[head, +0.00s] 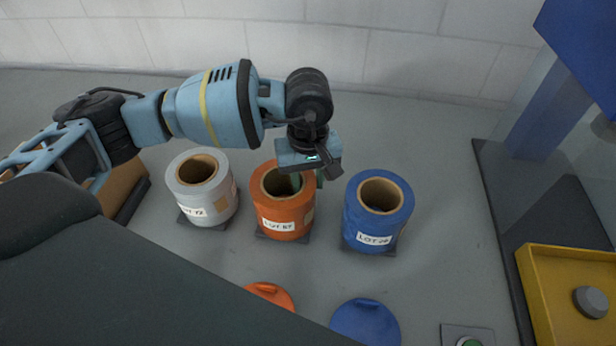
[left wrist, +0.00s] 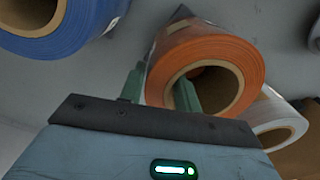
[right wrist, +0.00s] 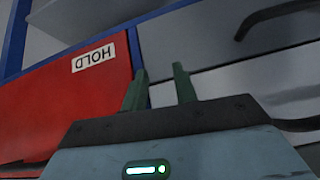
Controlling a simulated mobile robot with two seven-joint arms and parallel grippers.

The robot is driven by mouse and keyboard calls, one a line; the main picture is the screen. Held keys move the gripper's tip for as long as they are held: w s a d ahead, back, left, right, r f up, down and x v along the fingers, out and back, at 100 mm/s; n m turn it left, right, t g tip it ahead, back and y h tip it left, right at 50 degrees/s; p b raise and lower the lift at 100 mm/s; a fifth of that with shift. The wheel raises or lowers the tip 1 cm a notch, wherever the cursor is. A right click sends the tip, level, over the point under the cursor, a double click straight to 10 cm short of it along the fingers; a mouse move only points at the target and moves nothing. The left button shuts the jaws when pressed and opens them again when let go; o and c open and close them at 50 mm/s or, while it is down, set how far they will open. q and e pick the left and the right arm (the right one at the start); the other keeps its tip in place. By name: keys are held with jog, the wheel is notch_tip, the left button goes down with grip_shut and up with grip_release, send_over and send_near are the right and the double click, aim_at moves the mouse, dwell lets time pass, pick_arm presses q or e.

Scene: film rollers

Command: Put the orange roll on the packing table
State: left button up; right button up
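The orange roll (head: 285,212), labelled LOT 57, stands upright on a dark pad on the floor, between a grey and a blue roll. My left gripper (head: 307,181) points down at its top rim. One finger is inside the brown core and the other is outside the wall. In the left wrist view the roll (left wrist: 205,50) shows its open core, and the left fingers (left wrist: 158,90) are apart, with the wall between them. My right gripper (right wrist: 160,88) is open and empty in the right wrist view. I cannot identify the packing table.
The grey roll (head: 205,200) and blue roll (head: 376,222) stand close on either side. An orange disc (head: 270,294), a blue disc (head: 365,322) and a yellow tray-like unit (head: 545,300) lie nearer. A red panel marked HOLD (right wrist: 70,110) is near my right gripper.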

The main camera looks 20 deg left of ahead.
pick_arm(q)
jog(key=shift+o, duration=0.6)
notch_tip(320, 180, up, 12)
jog(key=shift+r, duration=0.15)
dwell(0.6)
